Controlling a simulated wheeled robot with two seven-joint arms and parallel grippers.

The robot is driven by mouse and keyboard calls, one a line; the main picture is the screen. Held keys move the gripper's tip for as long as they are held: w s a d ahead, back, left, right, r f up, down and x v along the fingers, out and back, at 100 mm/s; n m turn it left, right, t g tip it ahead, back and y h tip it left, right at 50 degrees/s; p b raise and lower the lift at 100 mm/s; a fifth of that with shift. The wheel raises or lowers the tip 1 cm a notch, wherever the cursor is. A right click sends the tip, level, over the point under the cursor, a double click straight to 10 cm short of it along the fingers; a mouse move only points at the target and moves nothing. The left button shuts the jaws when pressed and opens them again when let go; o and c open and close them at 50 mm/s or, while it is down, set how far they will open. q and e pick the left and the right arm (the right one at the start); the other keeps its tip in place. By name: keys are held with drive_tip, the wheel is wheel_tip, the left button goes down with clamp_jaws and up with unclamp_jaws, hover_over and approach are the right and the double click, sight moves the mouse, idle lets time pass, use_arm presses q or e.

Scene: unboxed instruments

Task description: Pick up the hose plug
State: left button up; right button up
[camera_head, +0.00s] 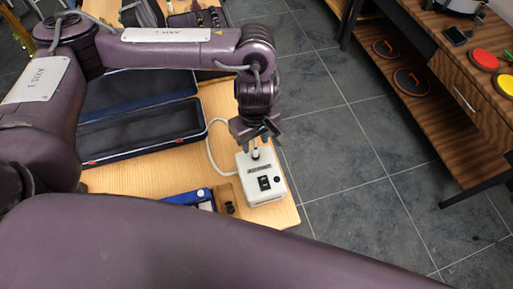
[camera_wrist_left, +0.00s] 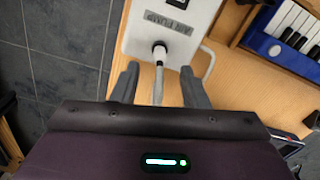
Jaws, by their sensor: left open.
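The hose plug (camera_head: 255,153), a small dark and white piece, stands at the end of the white air pump box (camera_head: 275,190) nearest my gripper. The left wrist view shows the plug (camera_wrist_left: 159,49) at the pump (camera_wrist_left: 140,28), with a pale stem or hose running from it toward my gripper. My left gripper (camera_head: 256,141) points down just above the plug. In the left wrist view its open fingers (camera_wrist_left: 160,85) lie on either side of the pale stem, with gaps on both sides. I see no contact with the plug. My right gripper is not in view.
The pump sits near the right edge of a wooden table (camera_head: 135,181). A white hose (camera_head: 211,150) curves left of it. A blue keyboard instrument (camera_head: 188,197) and an open dark case (camera_head: 140,131) lie to the left. Tiled floor (camera_head: 340,155) is clear to the right.

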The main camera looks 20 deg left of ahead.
sight(256, 148)
use_arm(q)
drive_tip(key=shift+s+d+f+p, duration=0.1)
drive_tip(key=shift+f+p, duration=0.05)
drive_tip(key=shift+f, duration=1.15)
drive_tip(key=shift+d+f+p, duration=0.1)
drive_tip(key=shift+f+p, duration=0.05)
drive_tip(key=shift+f, duration=1.1)
clamp_jaws()
